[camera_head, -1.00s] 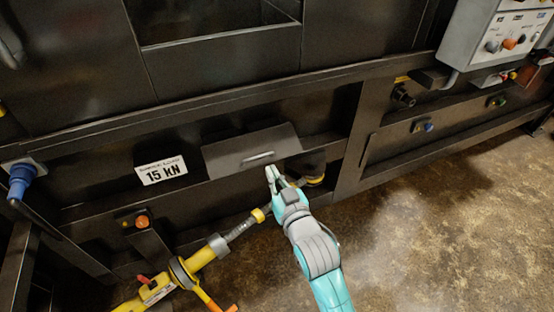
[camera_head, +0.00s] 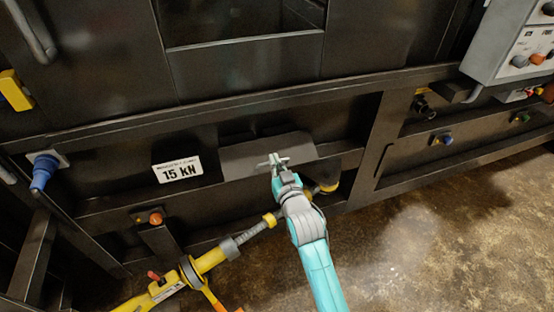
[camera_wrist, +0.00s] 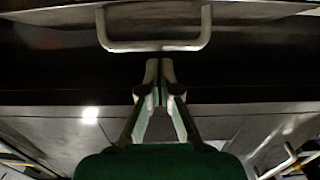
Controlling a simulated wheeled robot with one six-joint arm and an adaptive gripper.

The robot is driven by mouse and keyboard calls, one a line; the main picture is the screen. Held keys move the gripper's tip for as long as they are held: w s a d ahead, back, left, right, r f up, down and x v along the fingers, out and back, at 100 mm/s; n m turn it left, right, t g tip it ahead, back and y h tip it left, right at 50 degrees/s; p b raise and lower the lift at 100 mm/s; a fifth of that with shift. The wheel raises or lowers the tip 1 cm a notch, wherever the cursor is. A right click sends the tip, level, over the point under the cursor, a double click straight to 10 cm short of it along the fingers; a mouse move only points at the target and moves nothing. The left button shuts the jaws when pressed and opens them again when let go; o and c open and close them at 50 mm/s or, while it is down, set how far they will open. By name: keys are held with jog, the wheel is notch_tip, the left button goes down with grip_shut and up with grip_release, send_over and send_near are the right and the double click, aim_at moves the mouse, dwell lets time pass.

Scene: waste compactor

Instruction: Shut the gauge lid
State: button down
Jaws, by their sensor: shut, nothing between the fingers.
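The gauge lid (camera_head: 240,160) is a wide dark flap on the lower front of the compactor, right of the "15 kN" sign. It seems to slant outward; its exact angle is unclear. Its pale bar handle, largely covered by my gripper in the head view, shows clearly in the wrist view (camera_wrist: 153,46). My gripper (camera_head: 273,160) is in front of the lid, at its handle. In the wrist view my gripper (camera_wrist: 160,64) is shut and empty, its fingertips just below the handle bar. I cannot tell whether they touch the lid.
A yellow pipe with a valve (camera_head: 208,260) runs below and left of the lid. A blue plug (camera_head: 43,170) is at the left and a grey control box (camera_head: 515,48) at the upper right. Open floor (camera_head: 430,240) lies at the lower right.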

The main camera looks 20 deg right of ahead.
jog(key=shift+f, duration=0.3)
dwell(0.4)
